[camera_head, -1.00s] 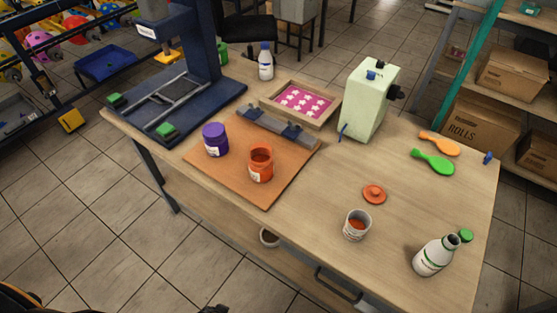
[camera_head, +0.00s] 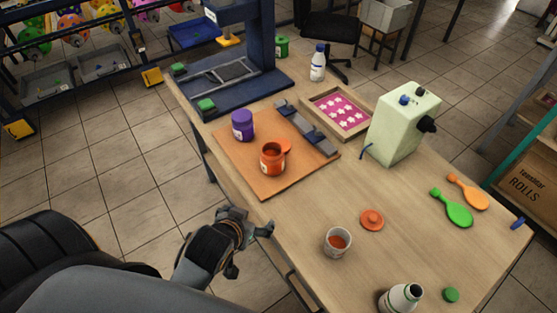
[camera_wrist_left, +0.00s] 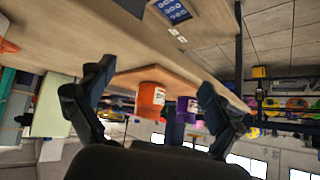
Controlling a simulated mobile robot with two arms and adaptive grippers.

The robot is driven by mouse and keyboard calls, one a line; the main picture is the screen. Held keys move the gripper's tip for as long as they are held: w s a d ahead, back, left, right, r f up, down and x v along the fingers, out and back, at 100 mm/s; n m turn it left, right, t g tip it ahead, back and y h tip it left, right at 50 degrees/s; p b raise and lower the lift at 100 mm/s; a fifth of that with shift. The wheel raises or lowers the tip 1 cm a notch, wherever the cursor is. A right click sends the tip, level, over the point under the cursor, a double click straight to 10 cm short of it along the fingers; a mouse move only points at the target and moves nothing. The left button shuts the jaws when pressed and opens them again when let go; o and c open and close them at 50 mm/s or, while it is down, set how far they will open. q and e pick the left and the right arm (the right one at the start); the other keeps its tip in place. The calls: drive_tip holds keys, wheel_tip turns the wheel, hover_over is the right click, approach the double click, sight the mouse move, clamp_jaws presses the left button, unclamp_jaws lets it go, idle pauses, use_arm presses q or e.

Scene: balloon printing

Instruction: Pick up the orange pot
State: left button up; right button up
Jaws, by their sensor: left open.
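The orange pot (camera_head: 272,158) stands upright and open-topped on the brown board (camera_head: 262,183), right of a purple pot (camera_head: 243,125). My left gripper (camera_head: 253,224) is beside the table's near edge, below the orange pot in the head view and clearly apart from it. In the left wrist view my left gripper's fingers are spread wide with nothing between them touching. That tilted view shows the orange pot (camera_wrist_left: 151,98) beyond the gap between the fingers, with the purple pot (camera_wrist_left: 187,108) beside it. My right gripper is in neither view.
A dark blue press (camera_head: 240,70) stands at the back left. A grey clamp bar (camera_head: 307,130) lies behind the pots, then a framed pink screen (camera_head: 342,112). A pale green machine (camera_head: 402,125), an orange lid (camera_head: 372,220) and a cup (camera_head: 337,243) are to the right.

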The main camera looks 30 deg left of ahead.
sight(267, 166)
use_arm(q)
drive_tip(key=w+r+t, duration=0.1)
drive_tip(key=w+a+r+t, duration=0.1)
drive_tip(key=w, duration=0.1)
drive_tip(key=w+r+n+t+y, duration=0.1)
drive_tip(key=w, duration=0.1)
drive_tip(key=shift+w+a+r+t, duration=0.2)
drive_tip(key=shift+a+r+t, duration=0.1)
drive_tip(key=shift+t, duration=0.1)
drive_tip(key=shift+w+r+t, duration=0.4)
drive_tip(key=shift+w+r, duration=0.05)
drive_tip(key=shift+w, duration=0.4)
drive_tip(key=x, duration=0.7)
drive_tip(key=shift+w+a+f+p, duration=0.1)
drive_tip(key=shift+w+f+p, duration=0.1)
drive_tip(key=shift+w+p, duration=0.1)
drive_tip(key=shift+w+f, duration=0.1)
drive_tip(key=shift+w, duration=0.45)
drive_tip(key=x, duration=0.4)
drive_tip(key=shift+w+p, duration=0.2)
drive_tip(key=shift+p, duration=0.2)
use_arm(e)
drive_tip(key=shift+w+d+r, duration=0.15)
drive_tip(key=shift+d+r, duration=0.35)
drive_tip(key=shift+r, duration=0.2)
use_arm(q)
drive_tip(key=c, duration=1.4)
